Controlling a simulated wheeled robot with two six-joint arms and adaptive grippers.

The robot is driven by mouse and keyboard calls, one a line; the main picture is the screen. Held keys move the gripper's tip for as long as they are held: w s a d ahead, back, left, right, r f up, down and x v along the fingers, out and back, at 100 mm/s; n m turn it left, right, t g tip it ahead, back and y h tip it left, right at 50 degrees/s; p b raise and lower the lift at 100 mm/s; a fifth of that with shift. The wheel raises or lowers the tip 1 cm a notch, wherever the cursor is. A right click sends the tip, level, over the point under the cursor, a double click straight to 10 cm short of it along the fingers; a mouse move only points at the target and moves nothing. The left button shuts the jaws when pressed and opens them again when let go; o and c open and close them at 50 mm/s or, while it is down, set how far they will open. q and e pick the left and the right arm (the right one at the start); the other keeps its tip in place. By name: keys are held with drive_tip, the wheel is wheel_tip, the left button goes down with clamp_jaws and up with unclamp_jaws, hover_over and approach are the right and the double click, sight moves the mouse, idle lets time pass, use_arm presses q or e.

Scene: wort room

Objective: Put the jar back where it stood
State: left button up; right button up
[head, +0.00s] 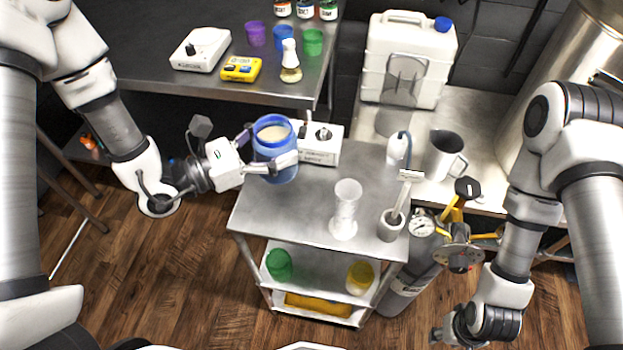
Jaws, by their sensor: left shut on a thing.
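The jar (275,165) is blue with a pale beige top, upright in the head view. My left gripper (271,149) is shut on it, with one finger on each side. The jar is at the back left of the steel cart top (290,215), just left of a white boxy device (320,150). I cannot tell whether its base touches the cart or hangs slightly above it. My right gripper (442,334) is low at the right, small and partly hidden by its wrist, so its fingers cannot be made out.
A steel mug (442,155) and white canister (408,60) stand on the right counter. The cart's front left is clear.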

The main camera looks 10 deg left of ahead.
use_arm(q)
drive_tip(key=f, duration=0.1)
drive_tip(key=a+f, duration=0.1)
drive_tip(key=f, duration=0.1)
drive_tip(key=s+f, duration=0.1)
drive_tip(key=f, duration=0.1)
drive_tip(key=shift+a, duration=0.2)
drive_tip(key=f, duration=0.4)
drive_tip(key=shift+w+d+f, duration=0.25)
drive_tip(key=shift+d+f, duration=0.1)
drive_tip(key=shift+s+a, duration=0.1)
drive_tip(key=shift+a, duration=0.1)
drive_tip(key=shift+d+f, duration=0.1)
drive_tip(key=shift+f, duration=0.1)
drive_tip(key=o, duration=1.4)
drive_tip(key=shift+r, duration=0.1)
drive_tip(key=shift+r, duration=0.1)
